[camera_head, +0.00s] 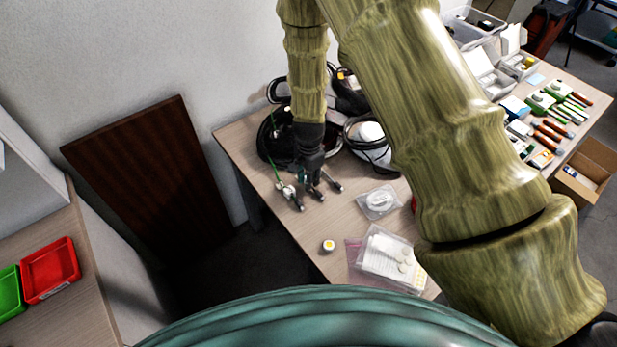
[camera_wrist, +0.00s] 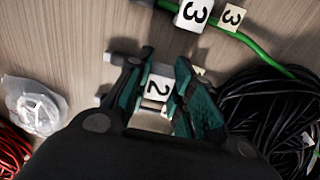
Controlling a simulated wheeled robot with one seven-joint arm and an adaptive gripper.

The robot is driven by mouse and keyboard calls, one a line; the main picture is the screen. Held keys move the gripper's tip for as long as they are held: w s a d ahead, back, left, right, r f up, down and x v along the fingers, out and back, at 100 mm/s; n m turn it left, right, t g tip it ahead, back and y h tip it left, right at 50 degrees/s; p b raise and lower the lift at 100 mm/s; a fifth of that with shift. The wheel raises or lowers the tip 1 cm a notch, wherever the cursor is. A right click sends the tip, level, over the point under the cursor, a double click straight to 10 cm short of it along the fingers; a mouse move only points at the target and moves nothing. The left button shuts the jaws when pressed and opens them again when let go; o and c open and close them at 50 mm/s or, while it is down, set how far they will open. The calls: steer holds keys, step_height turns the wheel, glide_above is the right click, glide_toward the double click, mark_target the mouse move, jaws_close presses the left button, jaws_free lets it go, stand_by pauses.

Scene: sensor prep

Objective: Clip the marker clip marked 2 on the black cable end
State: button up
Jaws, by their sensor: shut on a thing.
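My gripper (camera_wrist: 158,95) is shut on the white marker clip marked 2 (camera_wrist: 158,88), which shows between its dark teal fingers in the wrist view. In the head view my gripper (camera_head: 311,178) is low over the table's left part, and the clip is too small to make out. A grey cable end (camera_wrist: 122,60) pokes out left of the fingers. Its cable is hidden behind them, so I cannot tell whether the clip is around it. The coiled black cable (camera_wrist: 272,115) lies to the right of the gripper.
A clear bag (camera_wrist: 38,105) lies left, beside red cable (camera_wrist: 12,150). On the table (camera_head: 300,235) are a round yellow-and-white item (camera_head: 328,246), a bag of papers (camera_head: 385,258) and another bag (camera_head: 379,201).

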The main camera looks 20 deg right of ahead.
steer(key=shift+f+b, duration=0.3)
steer(key=shift+f, duration=0.3)
stand_by(1.0)
steer(key=shift+r, duration=0.1)
steer(key=shift+r+p, duration=1.8)
steer(key=shift+r, duration=0.65)
steer(key=shift+s, duration=0.1)
steer(key=n, duration=0.1)
steer(key=s+n+b, duration=0.1)
steer(key=n, duration=0.1)
steer(key=shift+s+a+r, duration=0.1)
steer(key=shift+s+r, duration=0.05)
steer(key=n, duration=0.1)
steer(key=s+n, duration=0.1)
steer(key=s+n+b, duration=0.1)
steer(key=n, duration=0.1)
steer(key=shift+a+r, duration=0.15)
steer(key=shift+r, duration=0.1)
steer(key=s+n, duration=0.1)
steer(key=n, duration=0.1)
steer(key=s+n+b, duration=0.1)
steer(key=n, duration=0.1)
steer(key=s+r+n, duration=0.1)
steer(key=n, duration=0.2)
steer(key=shift+s+a+r, duration=0.1)
steer(key=shift+a, duration=0.25)
